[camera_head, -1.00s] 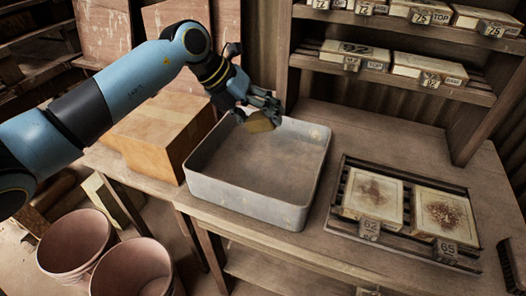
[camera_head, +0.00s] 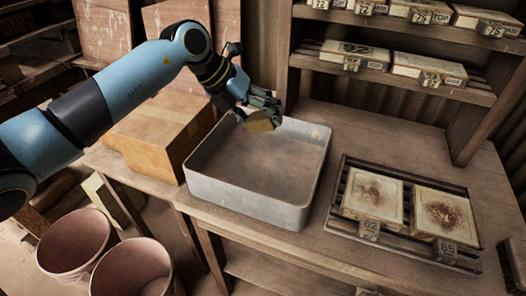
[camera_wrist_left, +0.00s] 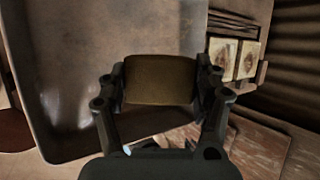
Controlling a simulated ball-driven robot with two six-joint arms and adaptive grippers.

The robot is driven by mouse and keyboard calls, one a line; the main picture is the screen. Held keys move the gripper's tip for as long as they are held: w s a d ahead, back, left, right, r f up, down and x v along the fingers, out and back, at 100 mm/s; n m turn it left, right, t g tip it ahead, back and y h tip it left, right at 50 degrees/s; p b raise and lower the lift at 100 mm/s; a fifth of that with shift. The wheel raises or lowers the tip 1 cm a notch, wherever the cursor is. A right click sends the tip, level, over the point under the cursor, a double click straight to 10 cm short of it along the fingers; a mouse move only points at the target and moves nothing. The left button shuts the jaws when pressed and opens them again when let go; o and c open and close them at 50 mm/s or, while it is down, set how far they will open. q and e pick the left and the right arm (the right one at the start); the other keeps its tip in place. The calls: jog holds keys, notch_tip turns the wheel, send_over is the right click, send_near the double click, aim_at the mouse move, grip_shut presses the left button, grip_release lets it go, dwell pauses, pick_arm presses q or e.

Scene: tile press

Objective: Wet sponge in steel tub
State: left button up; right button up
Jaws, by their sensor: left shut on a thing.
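In the left wrist view the sponge (camera_wrist_left: 160,80) sits between the two fingers (camera_wrist_left: 160,88). I cannot tell whether the sponge touches water or the tub's floor. My right gripper is not in view.
A rack (camera_head: 404,246) with two stained tiles marked 62 and 65 stands right of the tub. A wooden box (camera_head: 150,148) is to its left. A shelf (camera_head: 400,82) with labelled tiles rises behind. Two pinkish pots (camera_head: 132,272) stand below at the left.

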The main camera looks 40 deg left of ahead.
aim_at(260, 115)
pick_arm(q)
notch_tip(260, 115, up, 4)
jog(key=p, duration=0.3)
jog(key=shift+r+p, duration=0.1)
jog(key=shift+p, duration=0.2)
